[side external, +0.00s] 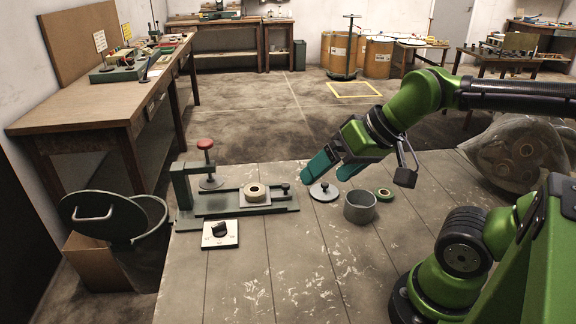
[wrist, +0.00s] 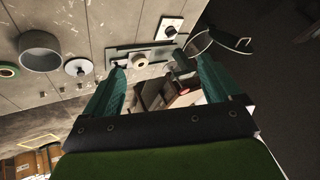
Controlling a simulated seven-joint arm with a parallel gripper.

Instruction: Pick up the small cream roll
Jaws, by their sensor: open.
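The small cream roll (side external: 255,192) lies flat on the green winding fixture (side external: 225,205), on a pale square plate. It also shows in the wrist view (wrist: 139,60), beyond my left fingertip. My gripper (side external: 321,172) is open and empty. It hangs above the table, to the right of the roll and apart from it. In the wrist view its two teal fingers (wrist: 157,75) are spread wide with nothing between them but background.
Right of the fixture stand a grey disc with a black knob (side external: 323,191), a grey cup (side external: 360,206) and a green-rimmed roll (side external: 385,194). A dial plate (side external: 220,234) lies in front. The red-knobbed post (side external: 206,160) rises at the fixture's left. The front tabletop is clear.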

